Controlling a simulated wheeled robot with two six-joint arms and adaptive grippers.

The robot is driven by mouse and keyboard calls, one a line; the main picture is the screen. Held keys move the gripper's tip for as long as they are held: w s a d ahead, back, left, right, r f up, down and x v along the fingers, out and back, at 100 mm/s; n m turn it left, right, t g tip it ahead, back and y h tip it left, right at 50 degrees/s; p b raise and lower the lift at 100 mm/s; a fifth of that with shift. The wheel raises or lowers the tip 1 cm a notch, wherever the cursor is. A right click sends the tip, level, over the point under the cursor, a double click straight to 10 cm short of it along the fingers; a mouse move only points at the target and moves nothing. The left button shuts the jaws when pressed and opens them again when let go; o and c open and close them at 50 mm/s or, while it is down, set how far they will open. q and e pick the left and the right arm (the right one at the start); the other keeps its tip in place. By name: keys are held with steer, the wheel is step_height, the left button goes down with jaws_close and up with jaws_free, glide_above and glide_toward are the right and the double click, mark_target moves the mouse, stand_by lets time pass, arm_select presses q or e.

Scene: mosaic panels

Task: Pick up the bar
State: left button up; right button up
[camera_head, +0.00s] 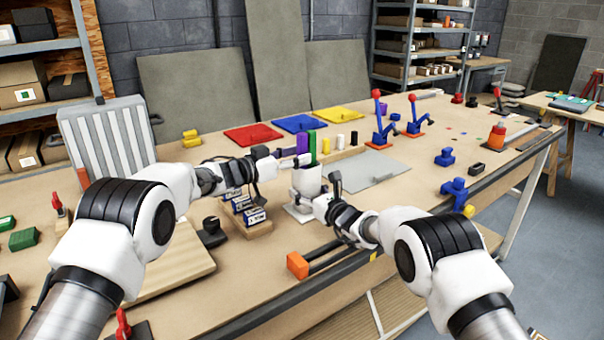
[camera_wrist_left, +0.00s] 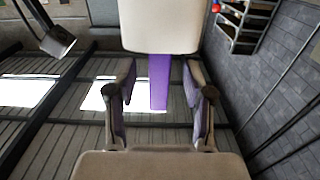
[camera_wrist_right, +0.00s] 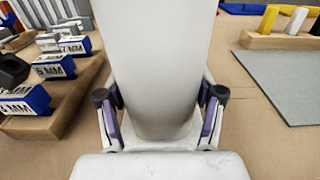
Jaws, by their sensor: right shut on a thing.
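A purple bar (camera_head: 302,145) stands upright out of a white holder (camera_head: 306,181) on the bench. My left gripper (camera_head: 278,158) is beside the bar, just above the holder. In the left wrist view the bar (camera_wrist_left: 159,82) is between the two fingers of the left gripper (camera_wrist_left: 160,92), with a gap on each side; this gripper is open. The holder's pale body (camera_wrist_left: 160,25) fills the top of that view. My right gripper (camera_head: 325,192) is shut on the holder, whose white body (camera_wrist_right: 163,60) is between its fingers in the right wrist view.
Blue-and-white labelled blocks (camera_head: 247,208) stand on a wooden base left of the holder. A grey plate (camera_head: 375,172) lies to the right. A green bar (camera_head: 312,148) stands close behind the purple one. An orange-ended clamp (camera_head: 298,265) lies at the front edge.

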arm_select(q)
jaws_close()
steer(key=shift+r, duration=0.1)
